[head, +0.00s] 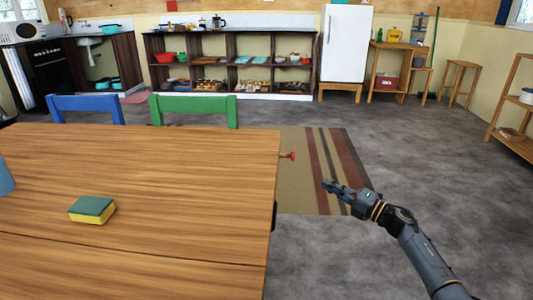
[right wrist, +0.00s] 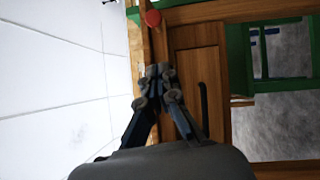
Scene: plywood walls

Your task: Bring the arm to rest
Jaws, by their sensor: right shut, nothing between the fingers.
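My right arm comes in from the lower right in the head view, and its right gripper (head: 332,186) is to the right of the wooden table (head: 190,165), above the striped rug. In the right wrist view the right gripper's fingers (right wrist: 159,72) are together with nothing between them. The arm is stretched out forward, apart from the table's right edge. My left gripper does not show in the head view.
A green and yellow sponge (head: 92,210) lies on the table. A red knob (head: 288,155) sticks out at the table's right side. Blue (head: 87,108) and green (head: 193,110) chairs stand behind it. Grey floor (head: 430,180) is free to the right.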

